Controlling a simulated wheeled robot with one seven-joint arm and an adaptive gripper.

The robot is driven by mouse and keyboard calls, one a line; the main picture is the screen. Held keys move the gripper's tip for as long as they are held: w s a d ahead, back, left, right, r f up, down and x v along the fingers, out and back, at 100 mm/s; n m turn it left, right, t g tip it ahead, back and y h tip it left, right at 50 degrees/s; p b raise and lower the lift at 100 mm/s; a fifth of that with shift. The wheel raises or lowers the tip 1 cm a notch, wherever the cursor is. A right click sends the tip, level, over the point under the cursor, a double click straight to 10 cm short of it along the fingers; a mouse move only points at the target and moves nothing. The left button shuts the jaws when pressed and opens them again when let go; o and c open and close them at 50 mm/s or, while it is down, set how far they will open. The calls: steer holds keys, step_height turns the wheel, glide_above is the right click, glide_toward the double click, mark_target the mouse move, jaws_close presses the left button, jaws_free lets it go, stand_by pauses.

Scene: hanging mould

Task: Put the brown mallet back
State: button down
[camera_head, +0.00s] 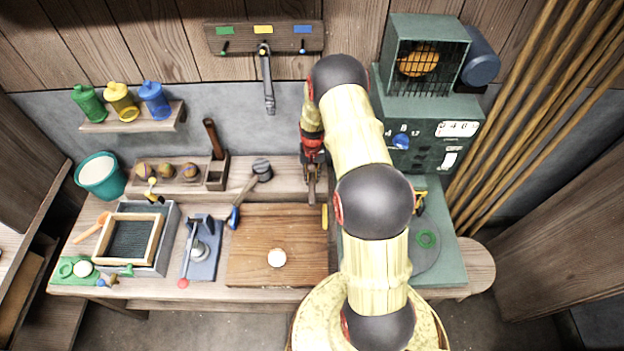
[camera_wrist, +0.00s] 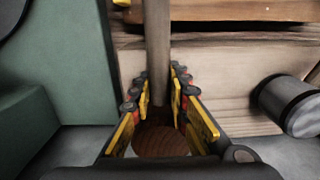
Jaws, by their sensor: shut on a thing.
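My gripper (camera_head: 312,165) is at the back of the bench, right of the grey-headed mallet, with its fingers pointing down. In the wrist view my gripper (camera_wrist: 156,88) is closed around the brown mallet. The mallet's grey-brown handle (camera_wrist: 157,45) runs up the picture, away from the palm, and its round brown wooden head (camera_wrist: 163,138) shows between the fingers. In the head view only part of the handle (camera_head: 311,190) shows below the fingers. The wall rack (camera_head: 235,40) has green, yellow and blue labels; a grey tool (camera_head: 267,80) hangs under yellow.
The grey-headed mallet (camera_head: 262,170) leans on the back ledge, its head also in the wrist view (camera_wrist: 290,102). A dark brown tool (camera_head: 213,138) stands in a wooden holder (camera_head: 216,180). The green machine (camera_head: 430,130) stands right. The wooden board (camera_head: 255,250) is mostly clear.

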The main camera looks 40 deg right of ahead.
steer(key=shift+w+f, duration=0.1)
steer(key=shift+f, duration=0.55)
steer(key=shift+f, duration=0.1)
steer(key=c, duration=1.7)
jaws_free()
